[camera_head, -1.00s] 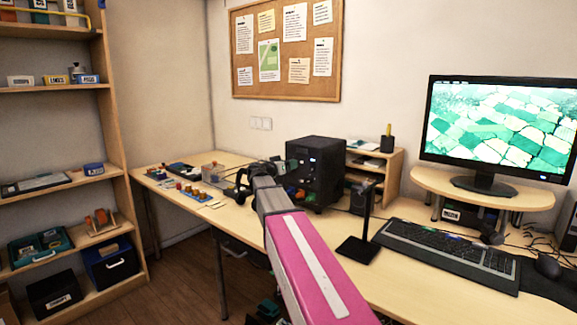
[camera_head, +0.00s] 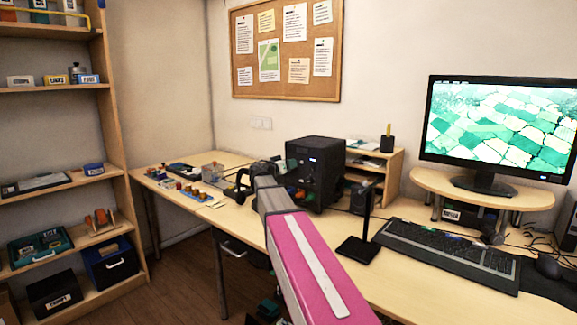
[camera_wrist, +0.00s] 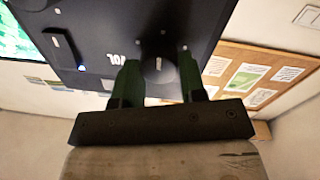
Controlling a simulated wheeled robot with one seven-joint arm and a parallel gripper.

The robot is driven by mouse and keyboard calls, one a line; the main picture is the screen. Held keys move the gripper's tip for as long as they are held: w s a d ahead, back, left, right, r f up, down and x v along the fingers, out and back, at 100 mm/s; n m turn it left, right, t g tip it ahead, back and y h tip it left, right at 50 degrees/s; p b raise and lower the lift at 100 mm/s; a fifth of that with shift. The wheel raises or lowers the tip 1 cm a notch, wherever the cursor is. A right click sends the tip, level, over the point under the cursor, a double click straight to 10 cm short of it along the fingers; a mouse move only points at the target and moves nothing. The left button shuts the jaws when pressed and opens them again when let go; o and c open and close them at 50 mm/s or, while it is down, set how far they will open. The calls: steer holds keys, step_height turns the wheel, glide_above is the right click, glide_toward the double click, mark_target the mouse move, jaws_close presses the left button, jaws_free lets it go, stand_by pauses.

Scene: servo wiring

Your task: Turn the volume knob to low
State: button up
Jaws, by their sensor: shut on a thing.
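The volume knob (camera_wrist: 158,73) is a round dark knob on the front of a black box (camera_head: 316,160). In the wrist view the box's dark face (camera_wrist: 95,22) fills the upper part, with an upside-down "VOL" label (camera_wrist: 117,59) next to the knob. My gripper (camera_wrist: 159,62) has its two green fingers on either side of the knob and is shut on it. The knob's pointer and exact setting cannot be made out. In the head view my arm reaches to the box's front and hides part of it.
The box stands on a wooden desk (camera_head: 395,290). To its right are a small shelf (camera_head: 392,170), a dark upright stand (camera_head: 362,225), a keyboard (camera_head: 440,255) and a monitor (camera_head: 500,135). Small parts (camera_head: 190,190) lie on the desk to the left.

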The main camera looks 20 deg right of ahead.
steer(key=n, duration=0.5)
steer(key=shift+f+n, duration=0.1)
steer(key=shift+n, duration=0.3)
steer(key=n, duration=0.6)
steer(key=shift+n+t, duration=0.3)
steer(key=shift+t, duration=0.1)
steer(key=n, duration=0.5)
steer(key=shift+f+n+t, duration=0.1)
steer(key=shift+n+t, duration=0.3)
steer(key=n, duration=0.6)
steer(key=shift+f, duration=0.1)
steer(key=o, duration=0.9)
steer(key=shift+o, duration=0.2)
steer(key=v, duration=1)
steer(key=shift+s+a, duration=0.3)
steer(key=shift+s, duration=0.1)
